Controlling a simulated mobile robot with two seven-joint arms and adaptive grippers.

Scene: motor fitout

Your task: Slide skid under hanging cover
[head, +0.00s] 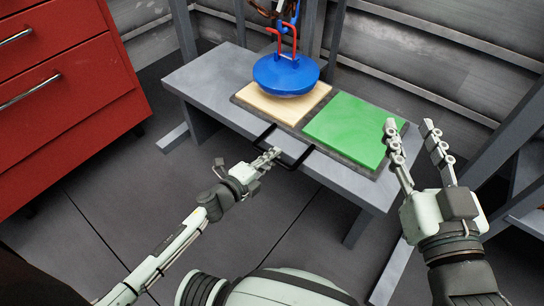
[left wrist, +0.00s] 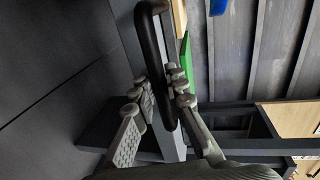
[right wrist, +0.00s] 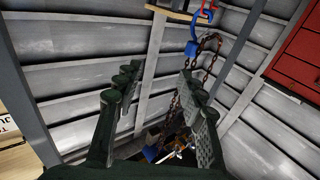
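The skid (head: 238,99) is a flat tray with a tan panel on its left and a green panel (head: 345,128) on its right. It lies on a grey bench, its black handle (head: 303,158) sticking out over the front edge. The blue round cover (head: 286,74) hangs from a red hook (head: 283,40) above the tan panel. My left gripper (head: 272,154) is at the handle; in the left wrist view its fingers are closed around the black handle bar (left wrist: 152,45). My right gripper (head: 410,124) is open and empty, right of the green panel.
The grey bench (head: 195,78) has bare surface left of the skid. A red drawer cabinet (head: 60,90) stands at the left. Corrugated walls and grey posts are behind. A rusty chain (right wrist: 172,108) hangs in the right wrist view. The floor in front is clear.

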